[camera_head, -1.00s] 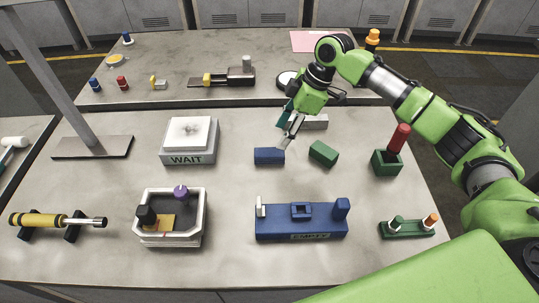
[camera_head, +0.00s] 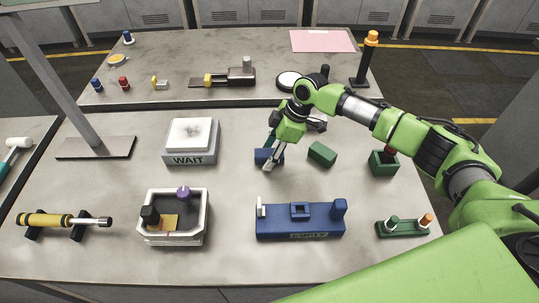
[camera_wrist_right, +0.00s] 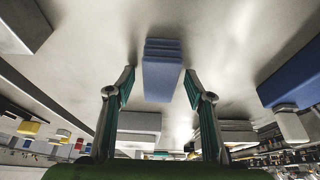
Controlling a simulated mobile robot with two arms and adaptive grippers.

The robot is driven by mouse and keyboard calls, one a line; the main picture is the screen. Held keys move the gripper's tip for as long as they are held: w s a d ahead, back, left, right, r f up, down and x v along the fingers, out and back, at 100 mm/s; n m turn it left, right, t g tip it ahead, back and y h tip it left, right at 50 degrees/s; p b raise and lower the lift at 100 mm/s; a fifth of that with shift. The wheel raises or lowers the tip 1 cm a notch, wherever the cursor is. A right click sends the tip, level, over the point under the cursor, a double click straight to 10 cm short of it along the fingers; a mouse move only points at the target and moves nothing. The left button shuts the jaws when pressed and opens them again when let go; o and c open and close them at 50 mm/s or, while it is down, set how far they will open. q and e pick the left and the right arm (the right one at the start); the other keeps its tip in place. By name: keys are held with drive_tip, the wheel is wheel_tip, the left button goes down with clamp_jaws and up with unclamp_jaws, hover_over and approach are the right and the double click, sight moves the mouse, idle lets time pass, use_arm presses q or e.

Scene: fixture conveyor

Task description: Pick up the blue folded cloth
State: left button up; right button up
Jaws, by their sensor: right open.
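The blue folded cloth (camera_head: 259,156) lies on the table, partly hidden behind my right gripper in the head view. In the right wrist view the cloth (camera_wrist_right: 162,72) shows as a stack of blue layers. My right gripper (camera_head: 269,160) is open at the cloth. In the wrist view its two fingers (camera_wrist_right: 160,84) stand on either side of the cloth, with a gap on each side. I cannot tell how far the fingertips are above the table. My left gripper is not in view.
A green block (camera_head: 322,154) lies just right of the cloth. A blue fixture (camera_head: 272,220) stands in front, and the white WAIT box (camera_head: 190,157) stands to the left. A green open box (camera_head: 384,168) is at the right. Bare table lies between WAIT box and cloth.

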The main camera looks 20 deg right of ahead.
sight(265, 152)
drive_tip(key=shift+f, duration=0.15)
drive_tip(key=c, duration=1.1)
drive_tip(key=shift+c, duration=0.2)
drive_tip(key=shift+r, duration=0.35)
wheel_tip(265, 152, up, 3)
drive_tip(key=shift+f+b, duration=0.15)
drive_tip(key=shift+b, duration=0.8)
drive_tip(key=s+a+r+b, duration=0.1)
drive_tip(key=s+a+r, duration=0.1)
drive_tip(key=s+r, duration=0.3)
drive_tip(key=s+a+r+b, duration=0.1)
drive_tip(key=s+a+r, duration=0.1)
drive_tip(key=s+r, duration=0.3)
drive_tip(key=s, duration=0.3)
drive_tip(key=shift+a, duration=0.35)
drive_tip(key=shift+o, duration=0.2)
drive_tip(key=shift+s, duration=0.1)
